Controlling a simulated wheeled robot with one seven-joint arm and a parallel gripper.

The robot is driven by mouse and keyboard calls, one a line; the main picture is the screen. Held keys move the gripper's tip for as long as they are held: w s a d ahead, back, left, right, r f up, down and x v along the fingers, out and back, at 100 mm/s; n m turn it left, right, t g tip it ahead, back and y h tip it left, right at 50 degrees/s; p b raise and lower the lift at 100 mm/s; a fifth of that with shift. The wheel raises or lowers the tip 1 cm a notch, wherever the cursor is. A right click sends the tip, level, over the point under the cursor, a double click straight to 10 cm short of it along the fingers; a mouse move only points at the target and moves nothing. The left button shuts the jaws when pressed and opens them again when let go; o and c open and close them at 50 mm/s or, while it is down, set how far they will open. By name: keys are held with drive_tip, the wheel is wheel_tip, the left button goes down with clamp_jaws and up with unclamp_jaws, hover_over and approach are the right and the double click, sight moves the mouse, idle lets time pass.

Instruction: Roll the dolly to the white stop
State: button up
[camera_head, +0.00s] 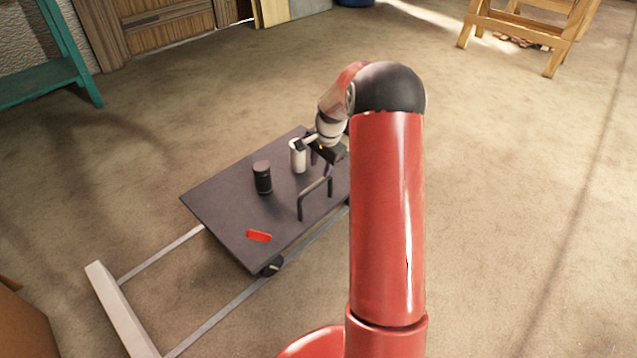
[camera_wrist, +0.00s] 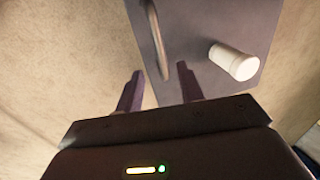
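The dolly (camera_head: 225,196) is a dark flat platform on two pale rails, with a dark bar handle (camera_head: 314,189) on its near side. The white stop (camera_head: 121,312) is a bar across the rails at the lower left, with a stretch of bare rail between it and the dolly. My gripper (camera_head: 322,153) is over the dolly's far right part, close to the handle. In the wrist view my gripper (camera_wrist: 160,69) has its fingers apart, with the handle (camera_wrist: 157,40) seen between and beyond them. Contact cannot be told. My arm hides the dolly's right end.
On the dolly stand a white cylinder (camera_head: 298,157) and a black canister (camera_head: 262,177); a red flat item (camera_head: 259,236) lies near its front corner. A teal bench (camera_head: 45,75) is at the upper left, wooden trestles (camera_head: 520,30) at the upper right. The floor around is mostly clear.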

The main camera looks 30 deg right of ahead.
sight(317, 184)
drive_tip(key=f, duration=0.2)
drive_tip(key=w+f+b, duration=0.1)
drive_tip(key=f, duration=0.4)
drive_tip(key=shift+w+a+f, duration=0.25)
drive_tip(key=shift+f, duration=0.1)
clamp_jaws()
